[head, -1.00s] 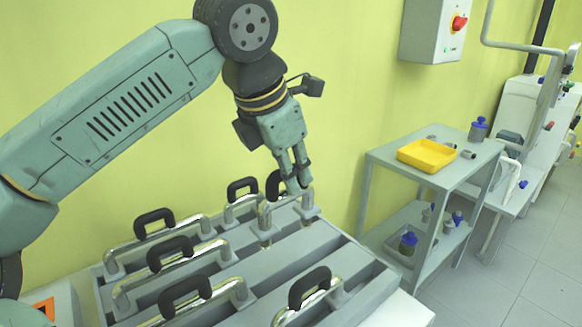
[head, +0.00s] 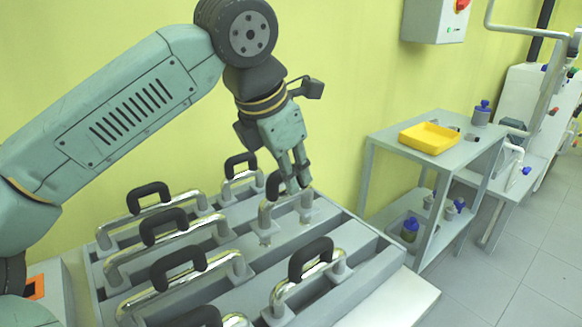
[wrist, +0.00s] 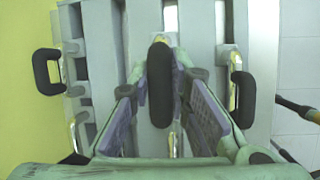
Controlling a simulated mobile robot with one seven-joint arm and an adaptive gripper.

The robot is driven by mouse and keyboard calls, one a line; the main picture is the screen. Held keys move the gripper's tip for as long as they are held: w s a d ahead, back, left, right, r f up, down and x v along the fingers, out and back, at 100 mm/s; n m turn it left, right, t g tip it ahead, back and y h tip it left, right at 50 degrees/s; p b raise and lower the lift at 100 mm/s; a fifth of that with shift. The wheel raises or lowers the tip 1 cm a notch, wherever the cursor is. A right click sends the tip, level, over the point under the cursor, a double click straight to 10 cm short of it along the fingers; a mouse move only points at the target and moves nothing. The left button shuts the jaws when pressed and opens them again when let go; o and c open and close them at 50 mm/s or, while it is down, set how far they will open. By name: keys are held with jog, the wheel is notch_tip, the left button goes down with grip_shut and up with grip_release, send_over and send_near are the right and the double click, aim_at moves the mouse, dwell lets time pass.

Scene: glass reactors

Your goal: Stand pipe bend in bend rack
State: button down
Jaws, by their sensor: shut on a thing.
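The pipe bend (head: 265,212) is a shiny metal U-shape with a black handle, seen toward the back right of the grey bend rack (head: 345,235). My gripper (head: 300,184) is shut on its handle from above. In the wrist view the black handle (wrist: 160,85) lies between the two fingers of my gripper (wrist: 162,108). The bend is upright, legs down, with its leg ends at the rack. I cannot tell whether they are fully seated. The fingers partly hide its handle in the head view.
Several similar bends with black handles stand in the rack, including one at front right (head: 312,252) and one at back left (head: 150,195). A grey shelf trolley (head: 375,137) with a yellow tray (head: 430,138) stands to the right. The yellow wall is close behind.

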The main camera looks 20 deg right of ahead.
aim_at(286, 193)
jog(key=shift+f+b, duration=1.35)
jog(key=shift+f, duration=0.6)
jog(key=shift+s+f+b, duration=0.15)
jog(key=shift+f+b, duration=0.25)
jog(key=shift+f, duration=0.05)
jog(key=shift+w+f+b, duration=0.2)
jog(key=shift+f+b, duration=0.1)
jog(key=shift+f, duration=0.4)
jog(key=shift+s+a+f+b, duration=0.1)
jog(key=shift+f+b, duration=0.25)
jog(key=shift+b, duration=0.1)
jog(key=c, duration=1.4)
grip_release()
jog(key=shift+r, duration=0.1)
jog(key=shift+r+p, duration=3.5)
jog(key=shift+r, duration=0.95)
